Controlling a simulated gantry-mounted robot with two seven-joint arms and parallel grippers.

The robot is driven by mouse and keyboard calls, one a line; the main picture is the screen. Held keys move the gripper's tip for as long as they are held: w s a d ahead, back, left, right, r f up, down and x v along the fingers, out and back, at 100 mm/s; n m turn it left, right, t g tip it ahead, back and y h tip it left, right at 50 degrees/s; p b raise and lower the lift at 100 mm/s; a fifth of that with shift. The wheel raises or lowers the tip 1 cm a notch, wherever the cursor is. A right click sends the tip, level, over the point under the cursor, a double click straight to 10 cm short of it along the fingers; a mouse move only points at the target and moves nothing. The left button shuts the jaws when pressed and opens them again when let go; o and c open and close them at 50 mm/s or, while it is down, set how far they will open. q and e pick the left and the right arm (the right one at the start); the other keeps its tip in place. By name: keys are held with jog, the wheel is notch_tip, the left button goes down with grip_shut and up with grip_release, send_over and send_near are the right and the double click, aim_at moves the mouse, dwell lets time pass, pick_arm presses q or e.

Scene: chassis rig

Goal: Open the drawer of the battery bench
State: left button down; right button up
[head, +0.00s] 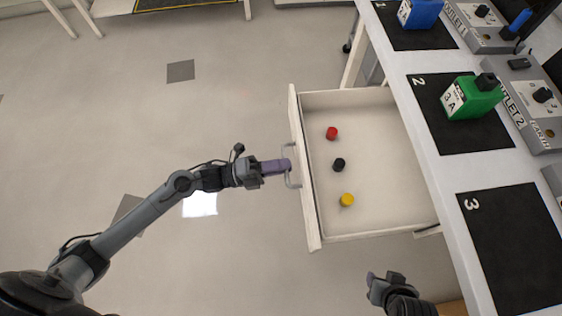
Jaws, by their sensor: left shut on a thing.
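The battery bench (436,174) runs down the right side of the head view. Its white drawer (375,225) is pulled well out to the left, with the inside in plain view. A red cap (332,133), a black cap (339,164) and a yellow cap (347,199) lie in it. The metal drawer handle (286,149) is on the drawer's left front face. My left gripper (285,166) is at the handle and shut on it. My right gripper (386,278) is low in the view, below the drawer and touching nothing; its finger opening is unclear.
On the bench top, a blue battery (420,14) stands on mat 1 and a green battery (470,97) on mat 2. Mat 3 (515,250) is empty. Grey outlet boxes (540,105) line the right edge. The floor left of the drawer is open.

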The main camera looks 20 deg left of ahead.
pick_arm(q)
jog(key=c, duration=1.2)
grip_release()
jog(key=shift+a, duration=0.15)
jog(key=p+v, duration=0.2)
jog(key=v, duration=0.8)
jog(key=shift+s+a, duration=0.1)
jog(key=shift+a, duration=0.2)
jog(key=shift+p, duration=0.3)
